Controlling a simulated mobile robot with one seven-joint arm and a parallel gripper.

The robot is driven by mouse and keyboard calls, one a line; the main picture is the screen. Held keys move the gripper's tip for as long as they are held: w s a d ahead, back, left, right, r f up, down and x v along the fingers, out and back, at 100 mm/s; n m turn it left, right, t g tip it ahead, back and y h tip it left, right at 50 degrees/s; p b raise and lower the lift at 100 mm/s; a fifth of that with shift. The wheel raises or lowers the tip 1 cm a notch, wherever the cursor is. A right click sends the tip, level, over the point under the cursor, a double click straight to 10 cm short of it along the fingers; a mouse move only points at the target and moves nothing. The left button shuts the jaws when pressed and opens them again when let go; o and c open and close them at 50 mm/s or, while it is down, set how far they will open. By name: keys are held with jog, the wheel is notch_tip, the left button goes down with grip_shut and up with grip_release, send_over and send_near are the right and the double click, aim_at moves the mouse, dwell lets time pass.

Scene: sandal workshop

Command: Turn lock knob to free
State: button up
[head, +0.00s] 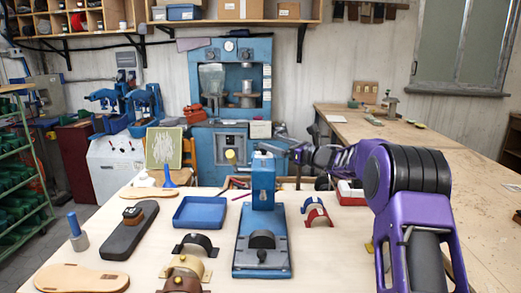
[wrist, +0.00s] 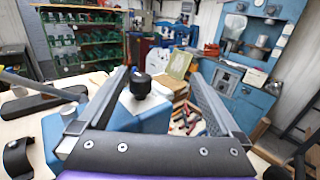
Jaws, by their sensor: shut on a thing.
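A small blue press (head: 263,180) stands on its blue base plate (head: 245,240) at the middle of the table. In the wrist view, a black lock knob (wrist: 141,86) stands upright on the blue press body (wrist: 132,112). My gripper (head: 277,146) reaches in from the right at the top of the press; the knob is hidden in the head view. In the wrist view, my gripper (wrist: 157,72) has one finger on each side of the knob and is shut on it. The exact contact and the knob's turn angle cannot be made out.
Dark and brown strap forms (head: 187,270) and a black sole block (head: 128,232) are at the left. A wooden bench (head: 400,140) is behind my arm.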

jog(key=w+d, duration=0.2)
jog(key=d, duration=1.3)
jog(key=shift+w+d+m+t+h+b, duration=0.15)
jog(key=shift+d+m+t+h+b, duration=0.15)
jog(key=shift+d+h, duration=0.1)
jog(key=shift+f+b, duration=0.25)
jog(key=shift+b, duration=0.45)
jog(key=shift+r, duration=0.15)
jog(key=b+v, duration=0.2)
jog(key=v, duration=1.5)
jog(key=shift+d, duration=0.1)
